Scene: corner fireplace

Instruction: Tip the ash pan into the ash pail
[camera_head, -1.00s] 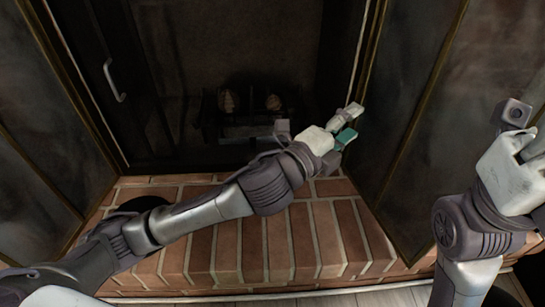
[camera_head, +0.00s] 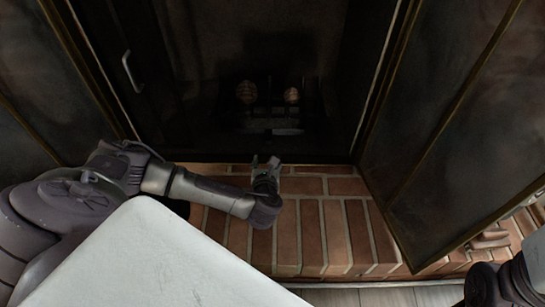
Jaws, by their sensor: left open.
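My left gripper (camera_head: 266,163) is open at the front opening of the fireplace, above the back of the brick hearth. Its fingers point toward the firebox, and nothing shows between them. A dull grey, flat piece (camera_head: 272,127) lies low in the dark firebox, beyond the fingertips and apart from them. I cannot tell whether it is the ash pan or part of the grate. I cannot make out the ash pail. My right gripper is out of view; only a dark part of my right arm shows at the bottom right corner.
The brick hearth (camera_head: 310,235) is clear in front of the opening. An open glass door panel (camera_head: 455,130) stands on the right, and a dark door with a metal handle (camera_head: 131,72) on the left. Two rounded brown pieces, one of them a log end (camera_head: 246,92), sit in the firebox.

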